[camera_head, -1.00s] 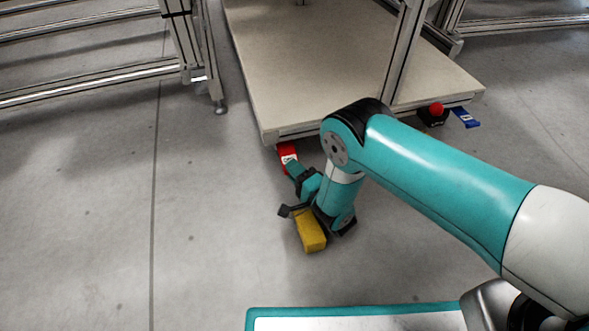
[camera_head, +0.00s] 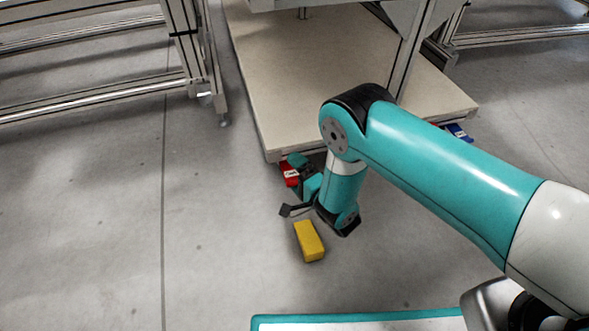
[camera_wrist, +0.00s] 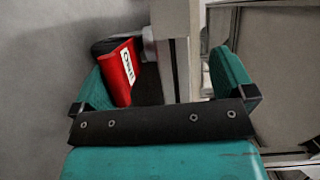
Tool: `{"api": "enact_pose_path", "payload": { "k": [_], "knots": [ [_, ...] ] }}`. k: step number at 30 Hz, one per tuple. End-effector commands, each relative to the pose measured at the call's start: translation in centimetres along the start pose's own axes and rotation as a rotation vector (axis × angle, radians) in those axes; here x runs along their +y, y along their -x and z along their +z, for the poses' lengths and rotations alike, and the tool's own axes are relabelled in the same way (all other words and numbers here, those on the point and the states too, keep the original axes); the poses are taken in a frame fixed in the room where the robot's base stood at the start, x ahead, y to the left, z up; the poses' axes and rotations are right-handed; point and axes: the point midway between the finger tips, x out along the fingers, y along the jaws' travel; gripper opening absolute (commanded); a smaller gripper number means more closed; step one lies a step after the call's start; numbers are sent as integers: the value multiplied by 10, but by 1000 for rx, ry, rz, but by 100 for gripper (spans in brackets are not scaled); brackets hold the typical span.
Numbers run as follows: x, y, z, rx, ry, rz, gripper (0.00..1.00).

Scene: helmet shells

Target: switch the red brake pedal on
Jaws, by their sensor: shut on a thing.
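The red brake pedal (camera_head: 289,174) with a white label sits at the near left corner of the wheeled table, low by the floor. My gripper (camera_head: 302,173) is at this corner, its teal fingers against the pedal in the head view. In the wrist view the pedal (camera_wrist: 121,72) lies along the inner side of the left finger, its label upright. The right finger stands well apart from the pedal in that view. My gripper (camera_wrist: 160,65) is shut on the pedal, though the contact on its far side is not clear. Part of the pedal is hidden by the finger.
The table's beige lower shelf (camera_head: 330,75) is just above the pedal. A yellow block (camera_head: 309,241) lies on the floor in front of my gripper. A blue pedal (camera_head: 459,132) shows at the table's right corner. A metal frame (camera_head: 195,60) stands left; floor between is clear.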

Motion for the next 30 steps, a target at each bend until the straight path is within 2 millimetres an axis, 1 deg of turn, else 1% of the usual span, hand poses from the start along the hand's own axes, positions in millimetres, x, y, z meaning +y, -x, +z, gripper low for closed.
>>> {"api": "enact_pose_path", "payload": {
  "k": [1, 6, 10, 11, 12, 17, 26, 28, 29, 30],
  "knots": [
    [-66, -10, -4, -20, 38, -139, 82],
    [-107, -9, -7, -15, 41, -140, 82],
    [-128, -10, -6, -17, 38, -143, 81],
    [-131, -10, -6, -18, 37, -143, 71],
    [-134, -10, -4, -20, 36, -142, 41],
    [-135, -9, -1, -25, 32, -133, 41],
    [-131, -8, -1, -25, 29, -127, 41],
    [-124, -5, -1, -24, 28, -121, 41],
    [-118, -2, -2, -24, 27, -116, 41],
    [-108, 4, -2, -24, 25, -109, 41]
  ]
}}
